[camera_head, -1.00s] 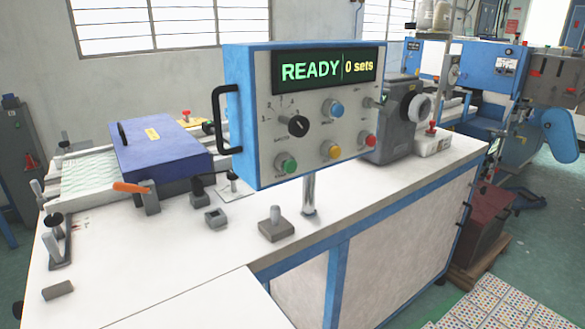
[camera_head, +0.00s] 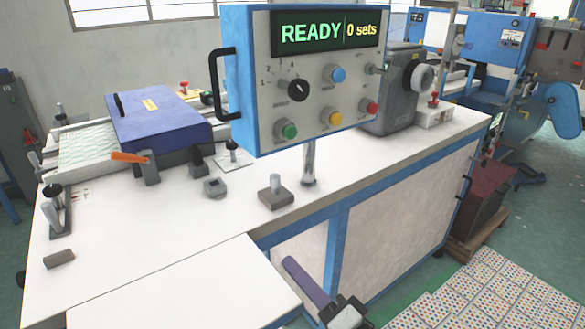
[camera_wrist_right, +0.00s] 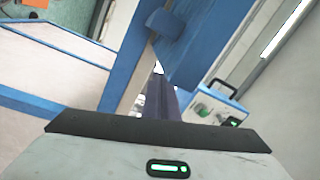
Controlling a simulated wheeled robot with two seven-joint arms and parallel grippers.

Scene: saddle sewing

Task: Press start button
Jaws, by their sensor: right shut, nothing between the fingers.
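The control panel (camera_head: 310,108) is a blue-framed box on a post, with a display (camera_head: 328,35) reading "READY" and "0 sets". Its lower row has a green button (camera_head: 289,131), a yellow button (camera_head: 335,119) and a red button (camera_head: 371,107). The small labels are too blurred to read. My right gripper (camera_head: 289,263) is shut and empty, low in front of the bench and below the panel, touching no button. In the right wrist view its dark fingers (camera_wrist_right: 160,78) point forward, with the green button (camera_wrist_right: 201,111) to their right. My left gripper is out of view.
The white bench (camera_head: 150,245) carries a small grey block with a peg (camera_head: 276,192), a blue cover (camera_head: 160,125) and an orange-handled clamp (camera_head: 135,158). A black handle (camera_head: 219,85) juts from the panel's left side. The space before the panel's face is clear.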

